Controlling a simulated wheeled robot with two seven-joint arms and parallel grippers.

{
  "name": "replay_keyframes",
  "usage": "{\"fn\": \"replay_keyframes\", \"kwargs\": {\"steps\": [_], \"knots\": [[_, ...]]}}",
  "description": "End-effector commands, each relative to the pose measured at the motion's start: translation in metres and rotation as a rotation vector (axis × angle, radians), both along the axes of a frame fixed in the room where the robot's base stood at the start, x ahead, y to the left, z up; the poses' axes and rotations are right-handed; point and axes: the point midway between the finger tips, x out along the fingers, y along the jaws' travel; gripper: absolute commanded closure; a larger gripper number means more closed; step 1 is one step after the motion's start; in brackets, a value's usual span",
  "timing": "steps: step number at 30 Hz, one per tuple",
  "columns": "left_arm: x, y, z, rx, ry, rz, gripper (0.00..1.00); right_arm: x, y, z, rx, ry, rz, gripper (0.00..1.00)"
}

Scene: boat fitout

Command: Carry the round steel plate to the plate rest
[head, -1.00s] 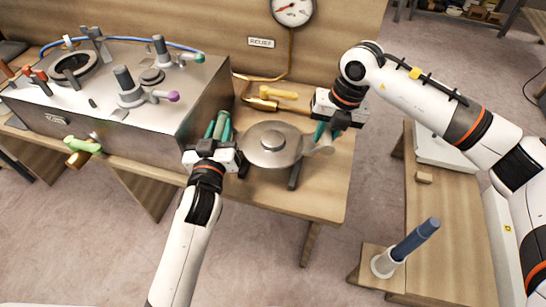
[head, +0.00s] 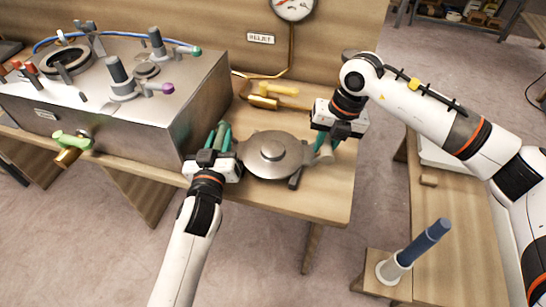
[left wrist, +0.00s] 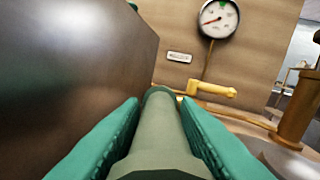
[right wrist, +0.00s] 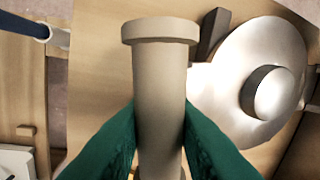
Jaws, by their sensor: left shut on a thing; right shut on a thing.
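The round steel plate (head: 275,153) has a raised central knob and a handle on each side. It is over the wooden bench, very low; I cannot tell whether it touches. My left gripper (head: 221,134) is shut on the left handle, a grey-green bar (left wrist: 163,135) between its green fingers. My right gripper (head: 323,147) is shut on the right handle, a beige flanged bar (right wrist: 160,90). The plate's face and knob also show in the right wrist view (right wrist: 225,95). A dark bar (head: 295,180) shows under the plate's front right edge; I cannot tell whether it belongs to the plate rest.
A large steel box (head: 190,115) with valves stands close left of my left gripper. A yellow-handled valve and brass pipe (head: 265,101) lie behind the plate. A gauge (head: 293,6) hangs on the back panel. A lower wooden table (head: 450,230) with a blue-handled tool (head: 425,243) is at right.

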Motion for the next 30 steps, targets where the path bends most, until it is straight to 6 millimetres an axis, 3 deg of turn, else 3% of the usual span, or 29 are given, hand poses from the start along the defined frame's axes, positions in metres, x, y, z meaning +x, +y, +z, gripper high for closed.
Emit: {"fn": "replay_keyframes", "kwargs": {"steps": [1,2,6,17,20,30], "knots": [[0.0,0.001,0.0,-0.004,-0.01,0.0,1.0,0.001,-0.001,-0.003,0.0,-0.004,-0.003,1.0],[0.0,0.001,-0.004,-0.003,-0.002,0.001,0.7,0.0,-0.002,-0.005,-0.003,0.0,-0.002,0.75],[0.0,0.001,-0.002,-0.002,-0.001,0.001,0.5,0.0,-0.001,-0.003,-0.003,0.001,-0.002,0.55],[-0.005,0.0,-0.003,-0.002,0.001,0.0,0.5,0.0,0.0,-0.002,-0.001,0.0,0.0,0.55],[-0.017,0.001,-0.003,-0.003,0.002,0.0,0.5,0.0,0.0,-0.002,0.0,0.0,0.0,0.55],[-0.084,0.005,-0.003,-0.003,0.002,0.002,0.5,0.0,0.0,-0.002,0.0,0.0,0.0,0.55]]}}
